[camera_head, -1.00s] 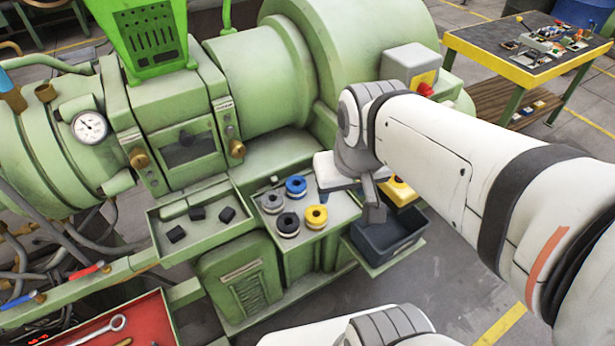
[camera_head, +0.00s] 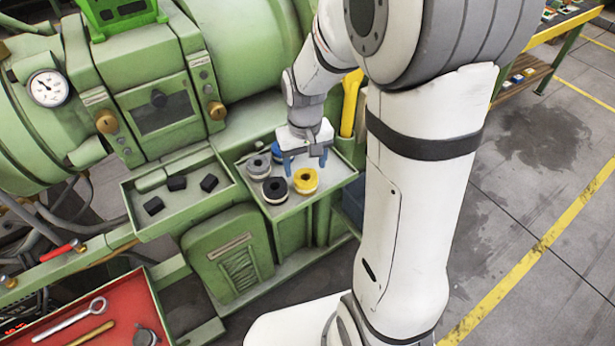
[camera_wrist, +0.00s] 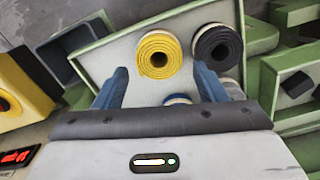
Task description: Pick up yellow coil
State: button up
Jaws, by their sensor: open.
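The yellow coil (camera_head: 306,181) stands on the small green table (camera_head: 335,178) in front of the machine. In the wrist view the yellow coil (camera_wrist: 160,55) is a round roll with a dark centre hole, just beyond my fingertips. My gripper (camera_head: 305,162) is above the table, close to the coil, with its two blue fingers apart and nothing between them. In the wrist view my gripper (camera_wrist: 160,80) shows both fingers spread, the coil lying ahead of the gap between them. The coil's lower part is partly hidden in the wrist view.
A black coil (camera_head: 276,190) stands left of the yellow one, with a grey coil (camera_head: 258,167) behind it. A blue coil (camera_head: 278,152) is behind, near my gripper. A green tray (camera_head: 222,203) with black blocks lies left. A dark bin (camera_wrist: 85,45) shows beside the table.

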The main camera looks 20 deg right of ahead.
aim_at(305, 176)
notch_tip(305, 176, down, 5)
jog(key=shift+w, duration=0.1)
jog(key=shift+c, duration=0.4)
jog(key=c, duration=0.7)
notch_tip(305, 176, up, 10)
jog(key=shift+r, duration=0.1)
dwell(0.3)
jog(key=shift+d, duration=0.1)
